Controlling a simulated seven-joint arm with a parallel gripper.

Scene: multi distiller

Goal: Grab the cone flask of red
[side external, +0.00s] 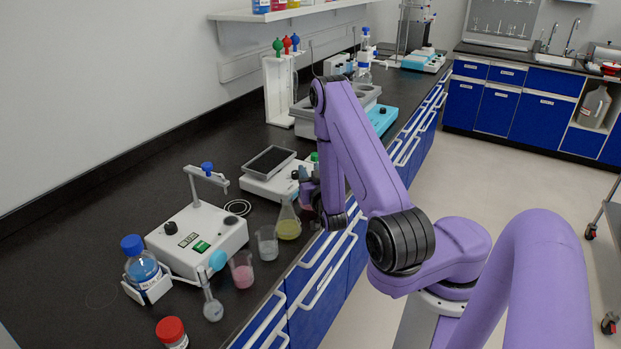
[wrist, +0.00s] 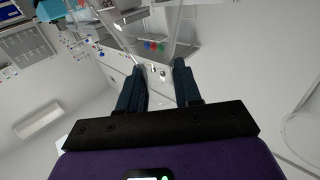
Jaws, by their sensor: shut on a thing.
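My gripper (side external: 308,188) is at the bench's front edge, beside the balance, partly hidden by my arm. A reddish cone flask (side external: 307,202) shows dimly at the gripper, mostly hidden. A cone flask of yellow liquid (side external: 288,227) stands on the bench just in front of it. In the wrist view the two dark fingers of my gripper (wrist: 160,80) are apart, with clear glass (wrist: 153,60) between and beyond them. The gripper is shut on this glass, which I take as the reddish flask. Whether its base touches the bench cannot be told.
A white stirrer (side external: 198,238), a balance (side external: 273,175) and a blue-capped bottle (side external: 141,262) stand behind. Free black bench lies at the left.

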